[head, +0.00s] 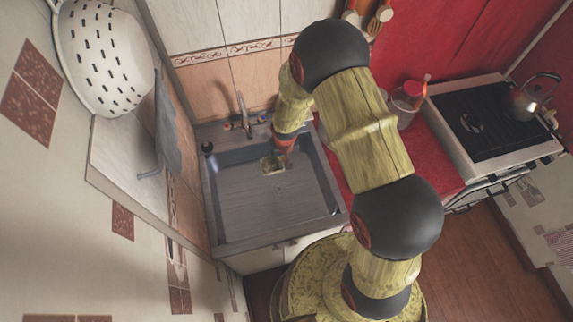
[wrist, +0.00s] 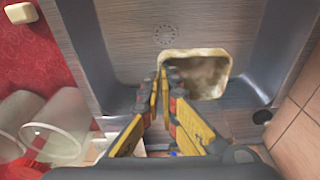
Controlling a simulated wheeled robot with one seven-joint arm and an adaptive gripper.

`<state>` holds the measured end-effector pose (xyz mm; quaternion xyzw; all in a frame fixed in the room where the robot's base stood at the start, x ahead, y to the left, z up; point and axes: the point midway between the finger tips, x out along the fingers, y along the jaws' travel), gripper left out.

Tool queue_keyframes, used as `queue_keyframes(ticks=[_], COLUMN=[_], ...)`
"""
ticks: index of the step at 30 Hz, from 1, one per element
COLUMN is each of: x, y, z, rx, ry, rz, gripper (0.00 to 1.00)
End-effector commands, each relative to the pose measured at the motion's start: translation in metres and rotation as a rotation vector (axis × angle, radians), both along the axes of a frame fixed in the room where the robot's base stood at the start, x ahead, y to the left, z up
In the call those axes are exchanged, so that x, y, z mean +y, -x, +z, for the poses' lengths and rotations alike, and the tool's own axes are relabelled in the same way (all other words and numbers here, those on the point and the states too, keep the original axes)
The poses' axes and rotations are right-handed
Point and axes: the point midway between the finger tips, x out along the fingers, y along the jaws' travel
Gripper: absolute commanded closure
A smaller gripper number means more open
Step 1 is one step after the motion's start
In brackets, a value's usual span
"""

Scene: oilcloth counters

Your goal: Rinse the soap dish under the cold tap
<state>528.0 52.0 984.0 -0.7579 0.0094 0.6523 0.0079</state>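The soap dish (head: 267,166) is a small, squarish cream dish with a brown-stained inside. It is in the back part of the grey sink basin (head: 245,208), in front of and a little right of the tap (head: 244,118). My gripper (head: 281,152) reaches down into the sink from the back right. In the wrist view its yellow fingers (wrist: 164,78) come together at the near-left rim of the soap dish (wrist: 208,72) and appear to pinch it. I cannot tell whether the dish touches the basin floor. No running water is visible.
The drain (wrist: 165,35) lies in the basin floor. Clear glasses (wrist: 62,122) stand on the red counter (wrist: 38,68) beside the sink. A shelf with a hanging grey cloth (head: 167,125) and a white colander (head: 105,58) are at the left. A stove (head: 490,125) with a kettle (head: 524,101) is at the right.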

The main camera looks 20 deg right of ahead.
Motion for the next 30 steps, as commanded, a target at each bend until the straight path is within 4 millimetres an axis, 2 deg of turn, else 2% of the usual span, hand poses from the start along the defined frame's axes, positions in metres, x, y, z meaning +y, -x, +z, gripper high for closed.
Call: queue_keyframes(ticks=[18,30], x=[0.017,0.025], y=[-0.053,-0.078], z=[-0.013,-0.017], rx=[-0.001,0.000], ry=[0.000,0.000], rz=[0.001,0.000], gripper=[1.00,1.00])
